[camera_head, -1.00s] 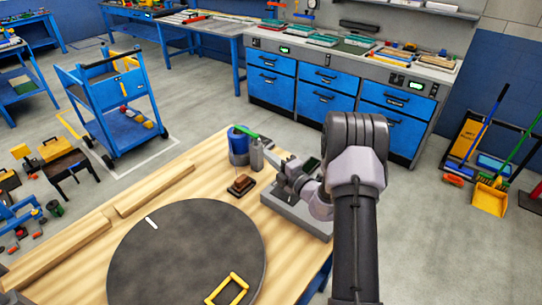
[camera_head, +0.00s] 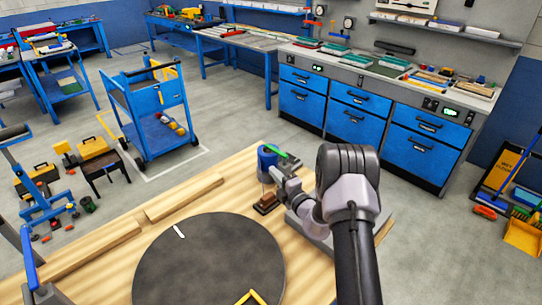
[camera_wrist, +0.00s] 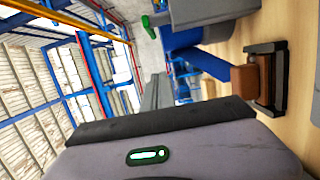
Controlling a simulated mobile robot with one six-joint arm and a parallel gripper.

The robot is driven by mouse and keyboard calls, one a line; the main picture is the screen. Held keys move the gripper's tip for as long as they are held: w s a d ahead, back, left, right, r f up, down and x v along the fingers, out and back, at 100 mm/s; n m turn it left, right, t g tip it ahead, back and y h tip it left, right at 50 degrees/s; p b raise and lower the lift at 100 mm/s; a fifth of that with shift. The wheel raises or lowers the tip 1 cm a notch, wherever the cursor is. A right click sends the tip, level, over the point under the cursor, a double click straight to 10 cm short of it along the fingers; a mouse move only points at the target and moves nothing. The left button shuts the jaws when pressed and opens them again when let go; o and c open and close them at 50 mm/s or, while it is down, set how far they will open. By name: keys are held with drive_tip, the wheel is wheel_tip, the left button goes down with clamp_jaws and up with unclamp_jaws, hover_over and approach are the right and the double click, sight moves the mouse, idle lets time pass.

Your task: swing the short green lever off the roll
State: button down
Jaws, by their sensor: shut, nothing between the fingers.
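The blue roll (camera_head: 266,162) stands upright on the wooden table, near its far edge. The short green lever (camera_head: 275,150) shows at its top, with its left end over the roll. In the wrist view the roll (camera_wrist: 183,38) is partly hidden behind a grey piece (camera_wrist: 212,10), and a green end (camera_wrist: 145,20) sticks out beside that piece. My gripper (camera_head: 275,174) is shut and empty, just right of the roll and close to it. Whether it touches the lever or its post cannot be told. The fingertips are not clear in the wrist view.
A brown block on a dark base (camera_head: 266,203) sits in front of the roll; it also shows in the wrist view (camera_wrist: 262,78). A dark round disc (camera_head: 210,265) fills the table's front. Wooden strips (camera_head: 185,198) lie at left. A grey plate lies under my arm.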

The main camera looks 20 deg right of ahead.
sight(271, 154)
drive_tip(key=w+d+b, duration=0.2)
drive_tip(key=w+b, duration=0.1)
drive_tip(key=w, duration=0.7)
drive_tip(key=shift+w+d, duration=0.2)
drive_tip(key=shift+w, duration=0.05)
drive_tip(key=shift+w+d+f, duration=0.1)
drive_tip(key=shift+w+d, duration=0.3)
drive_tip(key=shift+s+a, duration=0.15)
drive_tip(key=shift+s, duration=0.1)
drive_tip(key=s+d+p, duration=0.2)
drive_tip(key=s+p, duration=0.1)
drive_tip(key=s, duration=1.4)
drive_tip(key=shift+d+p, duration=0.3)
drive_tip(key=shift+p, duration=0.05)
